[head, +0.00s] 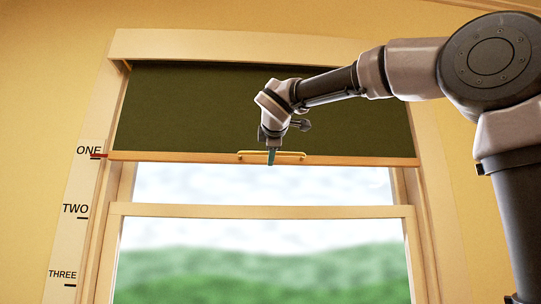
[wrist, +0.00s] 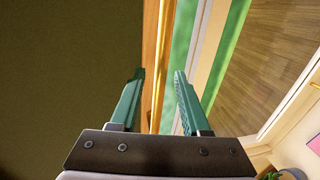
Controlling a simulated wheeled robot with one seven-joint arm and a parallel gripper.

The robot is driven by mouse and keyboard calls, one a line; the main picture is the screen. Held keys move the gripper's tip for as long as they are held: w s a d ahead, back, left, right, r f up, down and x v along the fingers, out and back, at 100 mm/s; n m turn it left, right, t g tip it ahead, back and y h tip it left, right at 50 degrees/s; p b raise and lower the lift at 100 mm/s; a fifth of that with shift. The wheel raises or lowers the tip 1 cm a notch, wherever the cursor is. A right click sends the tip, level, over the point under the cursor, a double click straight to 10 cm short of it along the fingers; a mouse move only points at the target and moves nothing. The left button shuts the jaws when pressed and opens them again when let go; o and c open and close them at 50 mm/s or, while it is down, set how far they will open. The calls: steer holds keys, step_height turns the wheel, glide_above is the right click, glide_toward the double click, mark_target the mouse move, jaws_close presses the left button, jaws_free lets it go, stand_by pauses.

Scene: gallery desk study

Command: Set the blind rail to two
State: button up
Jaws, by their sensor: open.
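A dark green blind (head: 250,105) hangs over the upper part of the window. Its wooden bottom rail (head: 200,157) carries a red pointer (head: 98,156) at its left end, level with the ONE mark (head: 88,151). The TWO mark (head: 75,209) is lower on the left frame. A brass bar handle (head: 291,154) is on the middle of the rail. My gripper (head: 271,160) is at the handle. In the wrist view my gripper (wrist: 160,75) is open, with the handle (wrist: 161,50) running between its two green fingers and the rail (wrist: 150,40) beside it.
The THREE mark (head: 63,275) is below TWO on the frame. The window's crossbar (head: 260,211) lies below the rail, with glass above and below it. The wrist view shows wooden floor (wrist: 265,60) and a plant (wrist: 270,174) at its lower right.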

steer(key=shift+w+f, duration=0.1)
steer(key=shift+w, duration=0.25)
jaws_close()
stand_by(1.2)
